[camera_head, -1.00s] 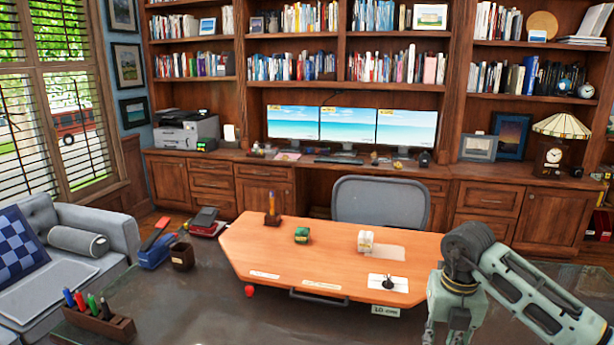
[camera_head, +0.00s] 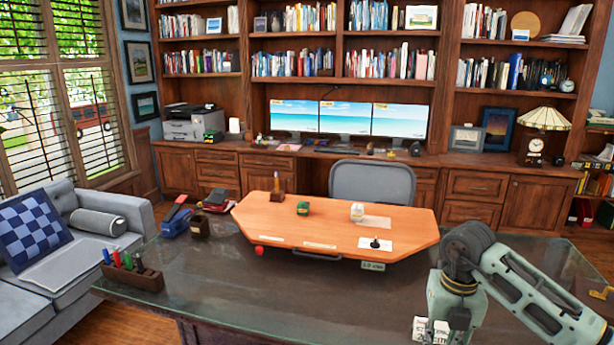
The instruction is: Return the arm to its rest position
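My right arm (camera_head: 468,250) is at the lower right, bent at a joint, with one link running down and another running off toward the lower right corner. Its gripper is not visible; the links run out of the bottom of the frame. My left arm and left gripper do not show. The visible arm part is in front of the glass-topped desk (camera_head: 240,290) and to the right of the orange wooden board (camera_head: 330,228) on it.
The board carries a pencil holder (camera_head: 277,190), a green item (camera_head: 303,208) and a white item (camera_head: 357,211). A pen holder (camera_head: 133,278) stands at the desk's left. A grey chair (camera_head: 372,182) is behind the desk. A sofa (camera_head: 60,290) stands left.

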